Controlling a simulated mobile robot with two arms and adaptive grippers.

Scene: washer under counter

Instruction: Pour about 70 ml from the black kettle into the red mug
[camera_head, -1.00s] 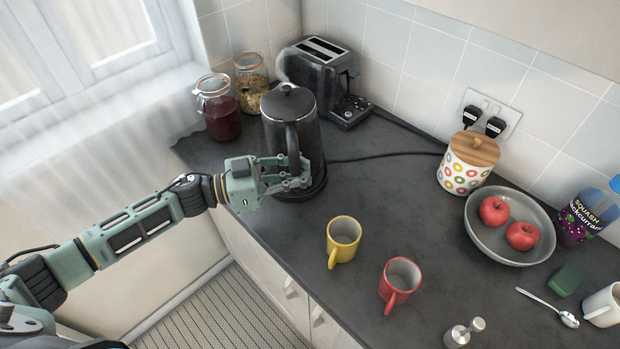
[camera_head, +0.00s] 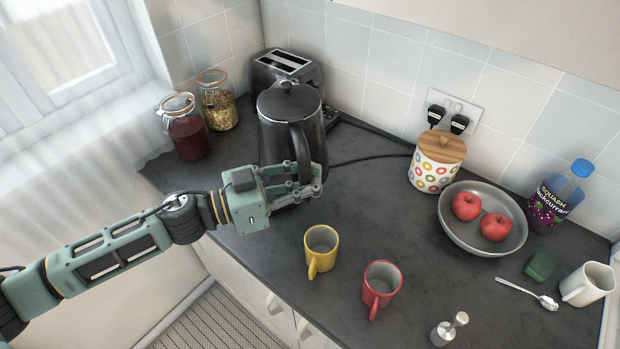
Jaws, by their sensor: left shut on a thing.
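The black kettle (camera_head: 278,140) is upright at the back left of the counter, in front of the toaster. Its handle (camera_head: 300,150) faces me. My left gripper (camera_head: 304,186) is shut on the handle's lower part. The kettle appears raised off its base, but the gripper partly hides its underside. The red mug (camera_head: 382,281) stands upright at the front of the counter, to the right of and nearer than the kettle. Its handle points toward me, and I see no liquid in it. My right gripper is not in view.
A yellow mug (camera_head: 321,248) stands between the kettle and the red mug. A toaster (camera_head: 288,70) and two jars (camera_head: 188,132) are behind and left. A patterned canister (camera_head: 433,172), fruit bowl (camera_head: 444,217) and metal shaker (camera_head: 444,331) stand right.

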